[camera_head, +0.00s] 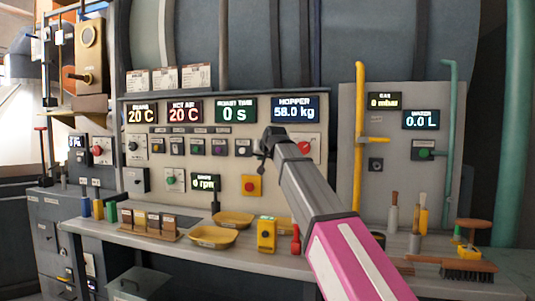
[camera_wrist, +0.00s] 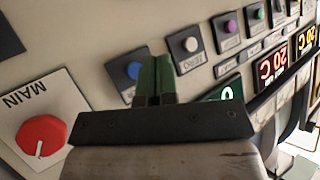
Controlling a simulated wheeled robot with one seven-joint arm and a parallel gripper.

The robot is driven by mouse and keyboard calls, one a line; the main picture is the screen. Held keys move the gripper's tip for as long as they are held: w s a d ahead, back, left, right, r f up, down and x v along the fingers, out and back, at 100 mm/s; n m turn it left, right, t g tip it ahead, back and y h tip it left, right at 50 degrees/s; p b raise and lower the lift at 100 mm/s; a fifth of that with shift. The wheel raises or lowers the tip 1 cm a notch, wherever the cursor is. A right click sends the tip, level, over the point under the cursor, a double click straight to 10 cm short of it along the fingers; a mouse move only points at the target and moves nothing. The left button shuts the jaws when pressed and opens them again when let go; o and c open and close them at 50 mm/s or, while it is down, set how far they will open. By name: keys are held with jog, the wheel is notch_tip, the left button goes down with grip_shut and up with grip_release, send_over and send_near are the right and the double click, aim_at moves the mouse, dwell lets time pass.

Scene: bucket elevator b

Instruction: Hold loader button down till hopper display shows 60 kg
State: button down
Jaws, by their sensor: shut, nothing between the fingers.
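The hopper display (camera_head: 294,109) on the panel in the head view reads 58.0 kg. My gripper (camera_head: 266,146) reaches up to the panel below this display, left of the red main knob (camera_head: 304,148). In the wrist view, turned over, its shut fingers (camera_wrist: 155,72) hold nothing and point at the panel beside a blue button (camera_wrist: 133,70). The fingers partly cover that button's plate. Its label is hidden, so I cannot confirm that it is the loader button. I cannot tell whether the fingertips touch or press it. In the head view my gripper hides it.
A white zero button (camera_wrist: 190,44) and a purple button (camera_wrist: 230,26) sit in the same row. The main knob (camera_wrist: 41,136) is close on the other side. Below the panel, the shelf holds yellow pans (camera_head: 213,237) and a yellow device (camera_head: 266,235). A yellow pipe (camera_head: 359,150) stands right.

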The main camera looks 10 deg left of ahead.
jog(key=w+d, duration=0.1)
jog(key=w, duration=0.6)
jog(key=shift+w, duration=0.25)
dwell(1.8)
jog(key=shift+w, duration=0.3)
jog(key=shift+w+d, duration=0.1)
jog(key=shift+w, duration=0.3)
dwell(4.6)
